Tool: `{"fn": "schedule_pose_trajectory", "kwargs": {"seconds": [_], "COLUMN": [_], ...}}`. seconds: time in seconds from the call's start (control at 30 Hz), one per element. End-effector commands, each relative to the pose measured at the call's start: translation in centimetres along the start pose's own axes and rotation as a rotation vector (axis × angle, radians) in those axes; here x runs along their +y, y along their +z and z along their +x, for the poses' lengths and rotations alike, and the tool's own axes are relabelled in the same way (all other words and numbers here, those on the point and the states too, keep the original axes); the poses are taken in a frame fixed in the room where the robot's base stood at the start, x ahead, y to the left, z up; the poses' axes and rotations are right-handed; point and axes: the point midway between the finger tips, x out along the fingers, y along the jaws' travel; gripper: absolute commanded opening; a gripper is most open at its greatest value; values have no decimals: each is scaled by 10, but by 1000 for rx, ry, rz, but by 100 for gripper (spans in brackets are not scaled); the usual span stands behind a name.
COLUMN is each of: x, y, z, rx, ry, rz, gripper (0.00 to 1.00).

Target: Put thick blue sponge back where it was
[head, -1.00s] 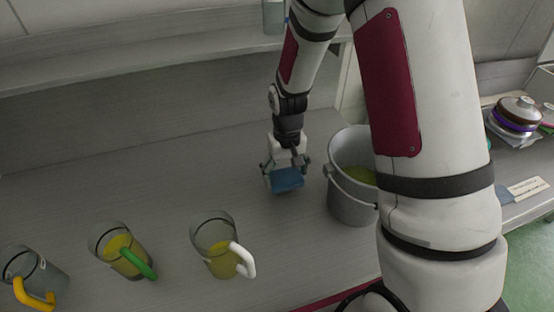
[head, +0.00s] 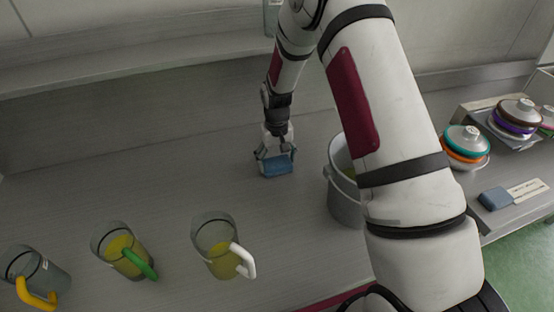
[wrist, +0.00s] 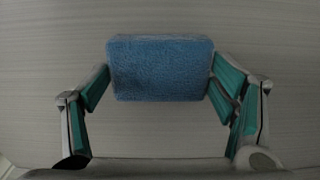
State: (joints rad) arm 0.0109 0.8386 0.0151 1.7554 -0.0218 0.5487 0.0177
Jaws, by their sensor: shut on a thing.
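A blue sponge (head: 278,166) is between the fingers of my gripper (head: 274,157), over the grey counter left of the metal bucket. In the wrist view the sponge (wrist: 160,68) shows its rough blue face, with the teal-padded fingers of my gripper (wrist: 160,85) against its left and right ends. My gripper is shut on it. I cannot tell whether the sponge touches the counter. Another blue block (head: 495,198), sponge-like and darker, lies at the right beside a white label card (head: 527,189); its thickness is hard to judge.
The metal bucket (head: 345,205) stands right of my gripper, partly hidden by my arm. Jugs with white (head: 243,261), green (head: 139,264) and yellow (head: 36,295) handles stand at the front left. Stacked lidded dishes (head: 466,146) are at the right. The counter's back left is clear.

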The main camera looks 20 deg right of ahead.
Motion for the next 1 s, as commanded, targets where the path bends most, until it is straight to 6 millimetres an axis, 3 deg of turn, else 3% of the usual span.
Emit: {"fn": "schedule_pose_trajectory", "kwargs": {"seconds": [0.3,0.33,0.4,0.77,1.0], "x": [0,0,0,0,0], "y": [0,0,0,0,-2], "z": [4,3,3,2,-26], "rx": [0,1,1,1,6], "ry": [0,0,0,0,0], "rz": [0,0,0,0,0], "gripper": [48,85,98,98,98]}}
